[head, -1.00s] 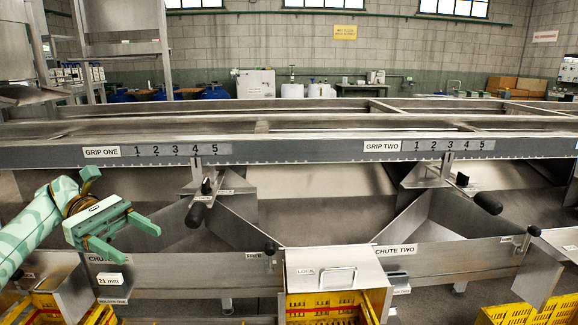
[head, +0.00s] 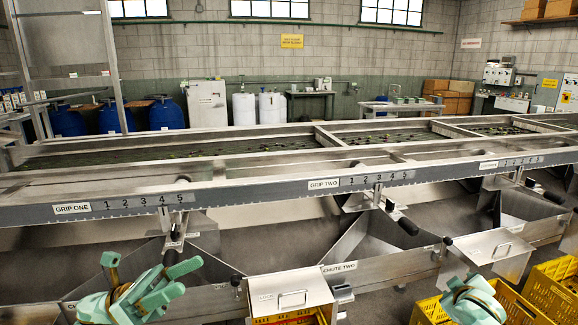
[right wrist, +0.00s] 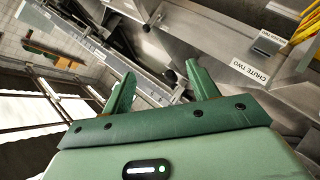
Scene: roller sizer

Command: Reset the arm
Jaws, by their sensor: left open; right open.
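My left gripper (head: 187,277), pale green, is at the lower left of the head view. It is open and empty, in front of the chute below the GRIP ONE scale (head: 125,206). Part of my right arm's green end (head: 474,300) shows at the lower right, in front of yellow crates. In the right wrist view my right gripper (right wrist: 163,85) has its two green fingers spread with nothing between them. The CHUTE TWO label (right wrist: 250,73) lies beyond them to the right.
The steel sizer frame (head: 250,196) spans the view, with black-knobbed levers (head: 407,226) and chutes below it. A lidded LOCK box (head: 290,293) stands at the front between the arms. Yellow crates (head: 552,290) stand at lower right. Blue drums (head: 167,114) stand behind.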

